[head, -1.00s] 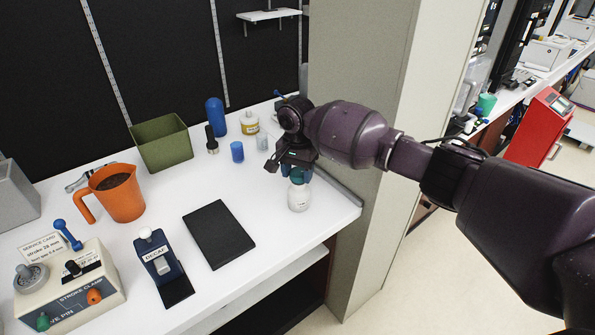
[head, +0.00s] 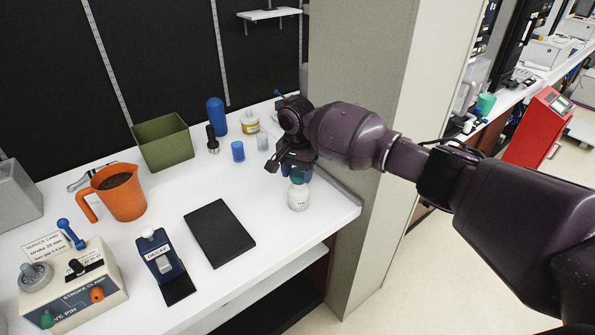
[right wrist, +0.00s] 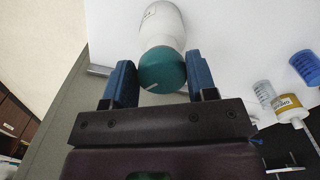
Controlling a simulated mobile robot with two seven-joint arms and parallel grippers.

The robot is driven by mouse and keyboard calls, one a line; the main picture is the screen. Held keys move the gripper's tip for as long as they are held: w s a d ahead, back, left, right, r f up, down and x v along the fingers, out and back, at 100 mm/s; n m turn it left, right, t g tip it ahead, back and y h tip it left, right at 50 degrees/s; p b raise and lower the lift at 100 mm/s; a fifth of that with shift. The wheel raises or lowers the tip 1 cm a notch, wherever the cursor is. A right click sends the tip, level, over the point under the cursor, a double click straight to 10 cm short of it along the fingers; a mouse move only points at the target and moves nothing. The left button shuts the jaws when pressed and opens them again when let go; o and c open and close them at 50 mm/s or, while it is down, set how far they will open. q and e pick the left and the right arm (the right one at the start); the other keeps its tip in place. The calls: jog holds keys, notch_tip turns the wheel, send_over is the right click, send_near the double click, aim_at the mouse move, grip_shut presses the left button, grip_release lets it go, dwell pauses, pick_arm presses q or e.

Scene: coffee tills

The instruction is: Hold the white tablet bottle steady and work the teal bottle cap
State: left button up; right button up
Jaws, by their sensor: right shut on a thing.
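The white tablet bottle (head: 298,198) stands upright on the white counter near its right front edge. It also shows in the right wrist view (right wrist: 162,25), with a small label on its side. The teal bottle cap (right wrist: 162,70) sits on its neck; in the head view the cap (head: 298,178) is partly covered by my gripper. My right gripper (right wrist: 161,82) has its blue fingers on either side of the cap and is shut on it. The bottle stays on the counter under the gripper. My left gripper is in neither view.
A black mat (head: 220,232) lies left of the bottle. A clear cup (head: 262,141), a blue cup (head: 237,151) and a yellow-labelled jar (head: 249,123) stand behind. A grey pillar (head: 350,200) borders the counter on the right. Counter between mat and bottle is free.

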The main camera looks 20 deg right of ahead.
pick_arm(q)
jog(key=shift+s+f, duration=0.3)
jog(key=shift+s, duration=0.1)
pick_arm(e)
jog(key=shift+f, duration=0.5)
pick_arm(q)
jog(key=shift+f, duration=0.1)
pick_arm(e)
jog(key=shift+f, duration=0.5)
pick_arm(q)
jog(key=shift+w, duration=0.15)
pick_arm(e)
jog(key=o, duration=1)
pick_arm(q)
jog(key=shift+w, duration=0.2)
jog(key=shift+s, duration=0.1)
